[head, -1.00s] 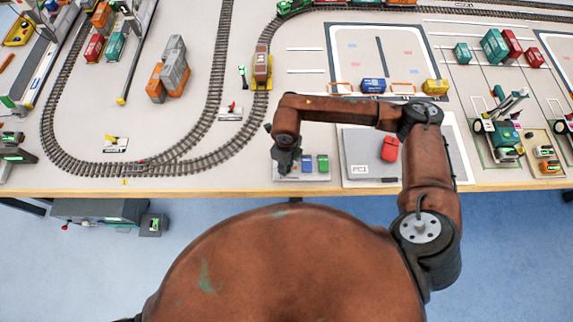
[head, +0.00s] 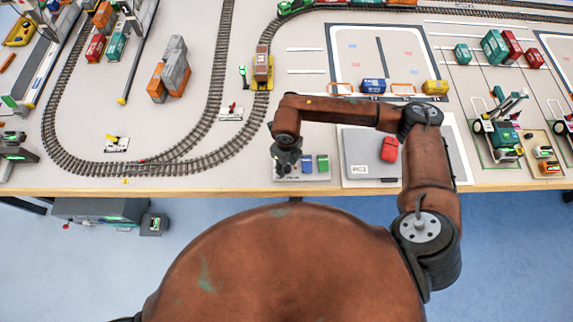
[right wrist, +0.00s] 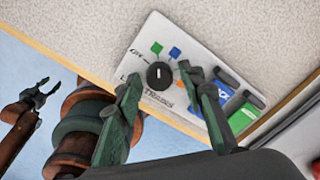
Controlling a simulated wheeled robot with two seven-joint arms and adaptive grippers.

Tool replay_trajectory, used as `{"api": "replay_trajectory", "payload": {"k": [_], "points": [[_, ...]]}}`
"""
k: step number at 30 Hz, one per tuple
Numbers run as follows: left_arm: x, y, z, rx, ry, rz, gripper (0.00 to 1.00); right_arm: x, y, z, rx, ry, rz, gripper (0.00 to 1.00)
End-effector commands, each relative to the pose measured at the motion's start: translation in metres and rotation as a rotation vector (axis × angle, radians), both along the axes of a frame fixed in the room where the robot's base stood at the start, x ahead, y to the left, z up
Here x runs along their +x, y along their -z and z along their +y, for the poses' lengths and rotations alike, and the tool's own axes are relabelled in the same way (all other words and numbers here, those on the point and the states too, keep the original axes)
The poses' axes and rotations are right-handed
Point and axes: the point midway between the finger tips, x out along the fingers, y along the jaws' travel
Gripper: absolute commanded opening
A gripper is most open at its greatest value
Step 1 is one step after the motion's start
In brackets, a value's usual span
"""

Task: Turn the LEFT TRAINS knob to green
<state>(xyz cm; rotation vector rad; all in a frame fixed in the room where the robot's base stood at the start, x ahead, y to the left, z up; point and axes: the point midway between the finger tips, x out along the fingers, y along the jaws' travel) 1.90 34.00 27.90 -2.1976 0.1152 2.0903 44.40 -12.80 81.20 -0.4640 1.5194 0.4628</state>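The black round knob (right wrist: 159,75) with a white pointer line sits on a pale panel (right wrist: 150,40) in the right wrist view. The panel's lettering is partly hidden. My right gripper (right wrist: 160,84) is open, its green fingers on either side of the knob; contact cannot be told. In the head view the right gripper (head: 284,170) is over the panel's left part and hides the knob. My left gripper (right wrist: 46,87) is open, off the table.
Blue and green blocks (head: 315,163) stand on the panel just right of the gripper. A grey board (head: 362,150) with a red piece (head: 389,149) lies further right. Train track (head: 150,165) curves on the left. The table's front edge (head: 230,191) is close.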

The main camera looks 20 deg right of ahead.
Motion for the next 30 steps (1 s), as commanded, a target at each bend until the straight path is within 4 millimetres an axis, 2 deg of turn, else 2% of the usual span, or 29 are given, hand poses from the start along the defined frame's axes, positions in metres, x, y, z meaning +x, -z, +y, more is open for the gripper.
{"api": "replay_trajectory", "payload": {"k": [9,13,17,24,30], "points": [[-0.002,0.000,0.002,0.002,0.000,0.002,0.40,-0.001,0.000,0.000,0.000,-0.001,0.001,0.41],[-0.002,0.000,0.001,0.001,0.000,0.001,0.40,0.000,-0.009,0.001,0.001,-0.002,0.000,0.41],[-0.001,0.000,0.001,0.001,0.000,0.000,0.40,0.001,-0.032,0.000,0.001,-0.002,-0.004,0.41],[0.000,0.000,0.000,0.000,0.000,0.000,0.40,0.001,-0.082,0.000,0.001,-0.002,-0.003,0.41],[0.000,0.000,0.000,0.000,0.000,-0.001,0.40,0.000,-0.110,0.000,0.001,-0.001,-0.001,0.41]]}}
